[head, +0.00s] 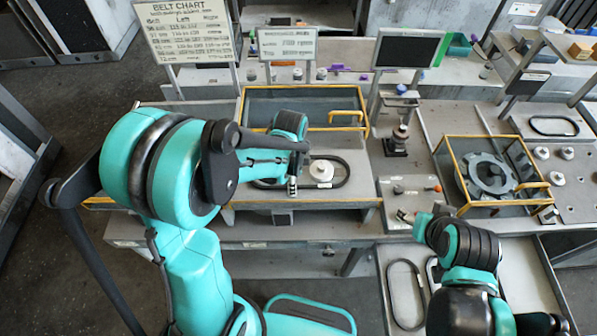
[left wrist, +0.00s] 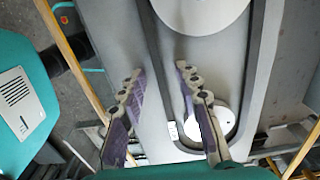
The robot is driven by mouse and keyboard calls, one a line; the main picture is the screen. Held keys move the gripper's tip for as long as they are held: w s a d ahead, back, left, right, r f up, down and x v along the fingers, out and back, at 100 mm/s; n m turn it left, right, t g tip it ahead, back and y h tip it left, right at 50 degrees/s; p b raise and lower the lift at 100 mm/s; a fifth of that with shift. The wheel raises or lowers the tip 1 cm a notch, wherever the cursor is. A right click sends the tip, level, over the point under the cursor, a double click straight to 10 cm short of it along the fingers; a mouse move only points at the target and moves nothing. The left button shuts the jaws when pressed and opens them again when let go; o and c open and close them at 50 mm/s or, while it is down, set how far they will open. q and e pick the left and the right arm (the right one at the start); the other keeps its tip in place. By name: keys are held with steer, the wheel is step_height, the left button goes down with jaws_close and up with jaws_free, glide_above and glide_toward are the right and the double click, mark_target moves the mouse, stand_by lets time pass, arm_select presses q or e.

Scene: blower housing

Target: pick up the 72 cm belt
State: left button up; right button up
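A black belt (head: 344,178) loops around two pale pulleys in the open blower housing (head: 245,194) at the centre. In the left wrist view the same belt (left wrist: 158,60) runs lengthwise past a large pulley (left wrist: 200,12) and a small one (left wrist: 208,122). My left gripper (head: 292,187) is over the housing; in its wrist view the gripper (left wrist: 159,72) is open, with one belt strand showing between its fingertips. I see no contact. My right gripper (head: 408,216) is near the small panel, mostly hidden by its arm. Belt lengths cannot be read on the belts.
Other belts lie in the lower right tray (head: 386,262) and on the right panel (head: 553,126). A yellow-framed guard (head: 340,92) stands open behind the housing; another guarded unit (head: 447,160) is to the right. A belt chart (head: 185,30) and a screen (head: 405,50) stand behind.

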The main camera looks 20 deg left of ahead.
arm_select(q)
jaws_close()
steer(key=shift+r, duration=0.1)
steer(key=shift+r, duration=0.6)
step_height(320, 180, up, 3)
steer(key=shift+r+p, duration=0.1)
steer(key=shift+p, duration=0.35)
steer(key=w+d+r+p, duration=0.3)
steer(key=d+r+p, duration=0.1)
steer(key=d+r, duration=0.7)
steer(key=shift+w+r, duration=0.25)
steer(key=shift+w, duration=0.1)
